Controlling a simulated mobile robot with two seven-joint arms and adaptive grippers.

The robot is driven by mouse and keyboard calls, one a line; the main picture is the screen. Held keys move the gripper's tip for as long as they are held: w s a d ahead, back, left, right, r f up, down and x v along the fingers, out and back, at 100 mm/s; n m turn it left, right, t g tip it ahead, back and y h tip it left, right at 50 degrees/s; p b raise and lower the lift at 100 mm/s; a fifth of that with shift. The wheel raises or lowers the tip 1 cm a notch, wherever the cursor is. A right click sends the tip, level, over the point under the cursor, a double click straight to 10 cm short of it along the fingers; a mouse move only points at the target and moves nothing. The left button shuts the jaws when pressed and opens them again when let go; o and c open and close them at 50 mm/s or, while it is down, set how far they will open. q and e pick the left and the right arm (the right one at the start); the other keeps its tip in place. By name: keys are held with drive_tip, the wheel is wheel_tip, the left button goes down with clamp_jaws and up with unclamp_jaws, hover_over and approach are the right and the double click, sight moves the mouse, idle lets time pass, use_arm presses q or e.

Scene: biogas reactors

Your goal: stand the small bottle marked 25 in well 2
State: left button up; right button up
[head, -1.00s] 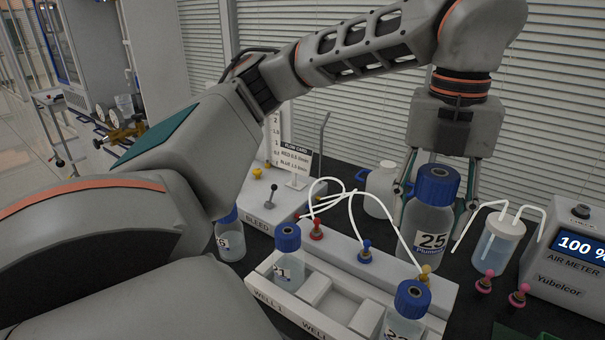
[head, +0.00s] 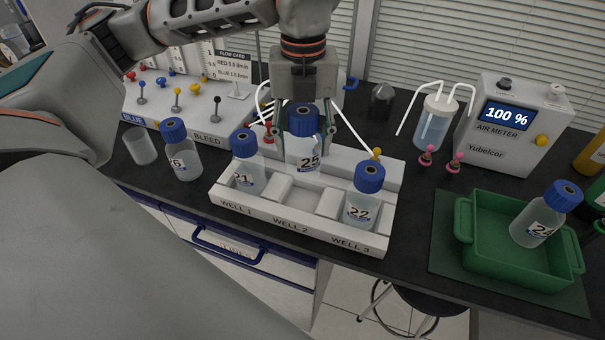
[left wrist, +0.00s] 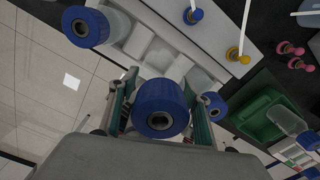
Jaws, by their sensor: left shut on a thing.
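The small bottle marked 25 (head: 304,157), clear with a blue cap, is upright in the head view, held by my left gripper (head: 303,138). The gripper is shut on it; in the left wrist view its blue cap (left wrist: 160,106) sits between the fingers. The bottle appears above the back part of the white rack, behind well 2 (head: 295,198), which looks empty. The exact height of its base above the rack is hard to tell. Bottle 21 (head: 247,172) stands in well 1 and bottle 22 (head: 363,205) in well 3. My right gripper is not in view.
Bottle 26 (head: 182,155) and an empty beaker (head: 140,146) stand left of the rack. White tubes and coloured plugs lie behind it. The air meter (head: 515,128) is at the back right. A green tray (head: 500,262) holds bottle 24 (head: 538,226) at the right.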

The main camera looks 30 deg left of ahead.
sight(303, 175)
use_arm(q)
wheel_tip(303, 175, down, 9)
drive_tip(key=shift+f, duration=0.1)
idle(0.4)
drive_tip(key=shift+f, duration=0.1)
drive_tip(key=o, duration=1.3)
wheel_tip(303, 175, up, 12)
drive_tip(key=shift+r, duration=0.15)
drive_tip(key=shift+s, duration=0.1)
